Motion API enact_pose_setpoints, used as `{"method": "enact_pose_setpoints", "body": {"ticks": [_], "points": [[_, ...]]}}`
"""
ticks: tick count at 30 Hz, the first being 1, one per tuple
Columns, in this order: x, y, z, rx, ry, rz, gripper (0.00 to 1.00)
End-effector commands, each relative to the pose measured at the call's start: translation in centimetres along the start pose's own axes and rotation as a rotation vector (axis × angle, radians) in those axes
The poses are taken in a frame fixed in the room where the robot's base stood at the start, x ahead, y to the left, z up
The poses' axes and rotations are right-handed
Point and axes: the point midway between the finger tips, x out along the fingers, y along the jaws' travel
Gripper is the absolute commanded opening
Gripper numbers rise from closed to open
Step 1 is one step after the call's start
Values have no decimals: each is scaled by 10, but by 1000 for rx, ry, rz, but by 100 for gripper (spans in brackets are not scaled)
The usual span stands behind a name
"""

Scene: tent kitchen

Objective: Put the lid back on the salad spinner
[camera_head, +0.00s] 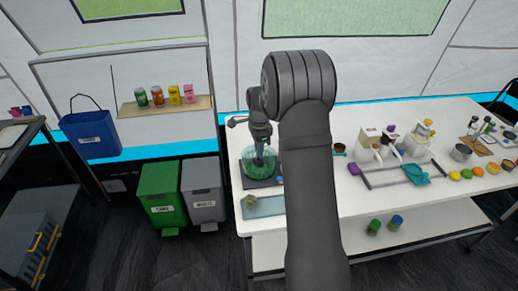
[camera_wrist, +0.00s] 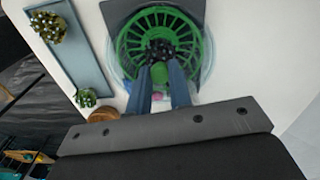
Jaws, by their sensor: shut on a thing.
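The salad spinner (camera_head: 247,172) is a clear bowl with a green basket, standing on a dark mat at the left end of the white table. In the wrist view its green spoked basket (camera_wrist: 128,42) shows below my fingers, with clear rims around it. My gripper (camera_wrist: 160,72) points down over the middle of the spinner. Its two blue fingers are shut on a small green knob (camera_wrist: 160,73), which I take to be the lid's handle. The lid's clear edge is hard to tell from the bowl's, so I cannot tell whether the lid touches the bowl.
A pale blue tray (camera_head: 268,207) with green clumps lies in front of the spinner. A small brown round thing (camera_wrist: 103,114) is near it. A grey rack (camera_head: 378,180), white dispensers and fruit fill the table's right. Green (camera_head: 160,193) and grey (camera_head: 203,190) bins stand left.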

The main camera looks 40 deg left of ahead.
Motion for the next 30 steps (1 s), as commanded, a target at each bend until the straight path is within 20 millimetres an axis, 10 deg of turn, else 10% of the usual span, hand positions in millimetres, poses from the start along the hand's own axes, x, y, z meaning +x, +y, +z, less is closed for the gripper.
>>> {"method": "enact_pose_setpoints", "body": {"ticks": [11,12,15,30], "points": [[0,0,0,0,0,0,0],[0,0,0,0,0,0,23],[0,0,0,0,0,0,42],[0,0,0,0,0,0,66]]}}
